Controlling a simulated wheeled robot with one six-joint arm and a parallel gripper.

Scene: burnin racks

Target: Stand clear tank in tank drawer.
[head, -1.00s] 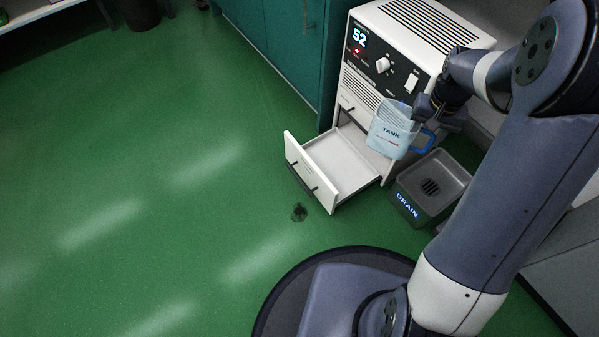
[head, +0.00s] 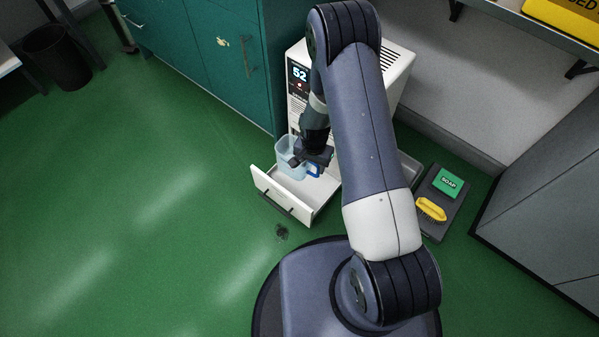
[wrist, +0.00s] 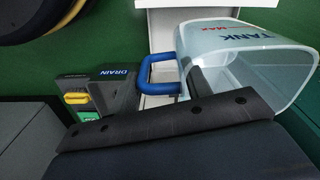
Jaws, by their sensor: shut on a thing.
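The clear tank (head: 290,160) has a pale blue tint and a blue handle (wrist: 160,75). My gripper (head: 316,156) is shut on the tank, and the tank looks about upright in the head view. The tank (wrist: 245,50) fills the right of the wrist view, with "TANK" on its wall. It is over the open white tank drawer (head: 262,186) at the foot of the white machine (head: 395,70). My arm hides part of the drawer and machine. I cannot tell whether the tank's base touches the drawer floor.
Right of the machine, partly behind my arm, is the grey drain basin (wrist: 112,90). A teal cabinet (head: 225,60) stands left of the machine.

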